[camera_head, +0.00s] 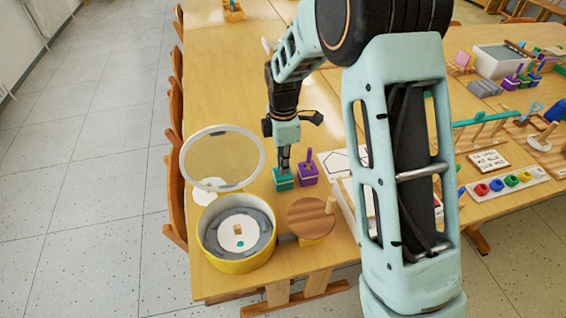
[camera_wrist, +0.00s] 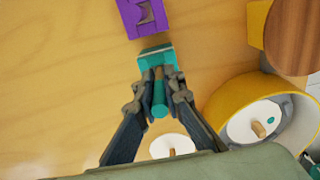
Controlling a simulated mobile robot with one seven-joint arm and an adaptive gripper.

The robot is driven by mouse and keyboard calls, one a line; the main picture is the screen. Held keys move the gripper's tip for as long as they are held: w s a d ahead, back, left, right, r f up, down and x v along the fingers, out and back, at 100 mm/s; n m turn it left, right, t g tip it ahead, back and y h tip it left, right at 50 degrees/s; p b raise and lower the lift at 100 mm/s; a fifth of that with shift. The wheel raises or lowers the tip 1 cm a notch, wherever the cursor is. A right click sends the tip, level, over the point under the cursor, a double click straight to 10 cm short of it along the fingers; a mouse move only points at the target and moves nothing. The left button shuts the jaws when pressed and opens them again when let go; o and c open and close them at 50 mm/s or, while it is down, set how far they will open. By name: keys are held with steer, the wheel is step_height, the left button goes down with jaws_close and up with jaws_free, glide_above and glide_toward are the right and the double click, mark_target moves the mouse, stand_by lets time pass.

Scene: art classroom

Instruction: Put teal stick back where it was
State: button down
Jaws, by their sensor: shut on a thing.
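The teal stick (camera_wrist: 159,98) stands upright between the fingers of my gripper (camera_wrist: 160,88) in the wrist view. My gripper, pointing down in the head view (camera_head: 285,160), is shut on the stick. Beneath it is a teal block (camera_head: 284,182), which the stick's lower end meets; the wrist view also shows this block (camera_wrist: 155,55). I cannot tell how deep the stick sits in it. A purple block with a purple stick (camera_head: 308,172) stands just right of the teal block.
A yellow round container (camera_head: 240,258) with a grey inside stands in front, its clear round lid (camera_head: 262,155) tilted up behind. Colored rings on a board (camera_head: 505,183) lie further right. Bare table (camera_head: 225,80) extends behind.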

steer(key=shift+f, duration=0.2)
steer(key=c, duration=2)
jaws_free()
steer(key=shift+c, duration=0.2)
steer(key=shift+r, duration=0.1)
step_height(320, 180, up, 13)
steer(key=shift+r+p, duration=0.1)
steer(key=shift+p, duration=0.65)
